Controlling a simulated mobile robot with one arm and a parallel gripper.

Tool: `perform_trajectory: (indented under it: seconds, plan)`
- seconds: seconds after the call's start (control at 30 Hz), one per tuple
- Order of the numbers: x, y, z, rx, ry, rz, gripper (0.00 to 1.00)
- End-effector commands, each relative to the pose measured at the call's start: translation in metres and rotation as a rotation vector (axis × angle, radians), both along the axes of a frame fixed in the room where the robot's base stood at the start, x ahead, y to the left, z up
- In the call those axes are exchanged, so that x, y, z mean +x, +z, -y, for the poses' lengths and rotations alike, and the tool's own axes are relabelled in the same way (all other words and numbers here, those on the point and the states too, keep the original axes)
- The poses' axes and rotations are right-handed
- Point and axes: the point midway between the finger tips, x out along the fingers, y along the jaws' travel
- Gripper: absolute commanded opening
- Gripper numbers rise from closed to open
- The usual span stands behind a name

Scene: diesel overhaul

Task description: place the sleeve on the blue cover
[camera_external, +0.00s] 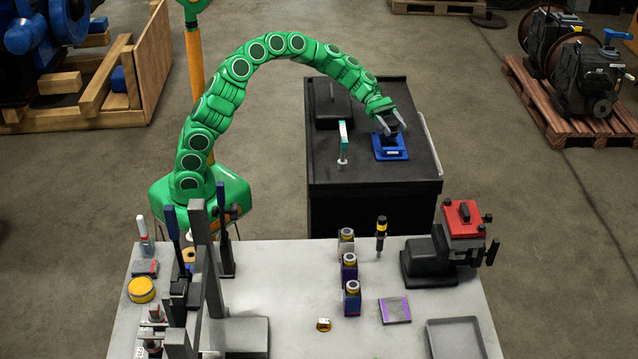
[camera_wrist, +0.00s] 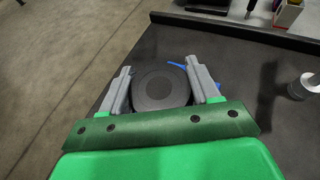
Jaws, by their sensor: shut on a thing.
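My gripper (camera_external: 393,122) is at the end of the green arm, over the dark cabinet top. Its fingers are shut on a dark round sleeve (camera_wrist: 160,88), which shows end-on between them in the wrist view. The blue cover (camera_external: 390,154) lies on the cabinet top directly below the gripper, with a pale label on its near side. In the wrist view only small blue bits of the cover (camera_wrist: 179,65) show past the sleeve and fingers. The sleeve's lower end is hard to make out, so I cannot tell whether it touches the cover.
The dark cabinet (camera_external: 365,177) also bears a black box (camera_external: 332,102) at back left and a teal-and-white upright item (camera_external: 343,140) left of the cover. A grey workbench (camera_external: 290,270) with tools stands in front. The cabinet top's near right part is clear.

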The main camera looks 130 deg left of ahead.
Motion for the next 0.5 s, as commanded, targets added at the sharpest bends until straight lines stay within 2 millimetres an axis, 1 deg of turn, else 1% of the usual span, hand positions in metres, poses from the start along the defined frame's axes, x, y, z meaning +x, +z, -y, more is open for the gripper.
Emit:
perform_trajectory:
  seconds: [0.23,0.4,0.5]
  plan:
    - [0.0,-0.014,0.0,0.001,0.001,0.001,0.16]
    - [0.0,-0.034,0.0,0.0,0.001,0.001,0.16]
    - [0.0,-0.042,-0.001,0.002,0.001,0.002,0.16]
